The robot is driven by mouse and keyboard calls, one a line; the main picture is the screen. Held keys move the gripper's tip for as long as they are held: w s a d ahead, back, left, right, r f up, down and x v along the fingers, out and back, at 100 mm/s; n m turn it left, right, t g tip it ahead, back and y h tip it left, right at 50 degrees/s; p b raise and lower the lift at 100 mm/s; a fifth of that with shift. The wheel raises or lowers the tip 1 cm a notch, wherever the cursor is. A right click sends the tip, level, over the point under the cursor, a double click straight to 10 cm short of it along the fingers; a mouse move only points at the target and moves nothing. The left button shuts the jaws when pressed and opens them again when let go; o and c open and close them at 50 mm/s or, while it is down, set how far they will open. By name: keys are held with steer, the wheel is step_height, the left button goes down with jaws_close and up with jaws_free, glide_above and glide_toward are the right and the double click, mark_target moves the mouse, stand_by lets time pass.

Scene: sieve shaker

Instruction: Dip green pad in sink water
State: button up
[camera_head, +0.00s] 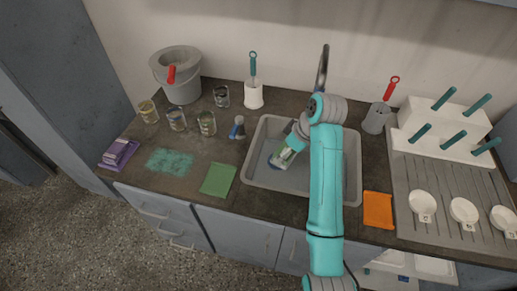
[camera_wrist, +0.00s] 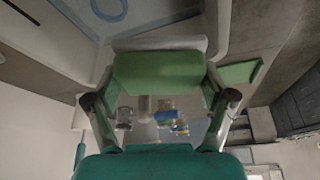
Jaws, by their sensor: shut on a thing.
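A green pad with a pale layer (camera_head: 283,157) is inside the grey sink (camera_head: 252,169), over the left part of the basin. My gripper (camera_head: 290,148) is shut on the pad and reaches into the basin from the right. In the wrist view the green pad (camera_wrist: 157,80) spans the space between the two fingers of my gripper (camera_wrist: 158,92). A blue ring shows on the sink floor near the pad, and also in the wrist view (camera_wrist: 108,9). I cannot tell the water level or whether the pad touches water.
A green cloth (camera_head: 218,180) lies left of the sink and an orange cloth (camera_head: 378,210) right of it. Jars (camera_head: 207,123), a grey bucket (camera_head: 180,88) and a purple sponge (camera_head: 118,152) stand to the left. A tall tap (camera_head: 322,68) rises behind the basin.

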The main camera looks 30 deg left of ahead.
steer(key=shift+w+d+f, duration=0.25)
steer(key=shift+w+d, duration=0.15)
steer(key=shift+d, duration=0.25)
steer(key=shift+f, duration=10.2)
steer(key=shift+r, duration=10)
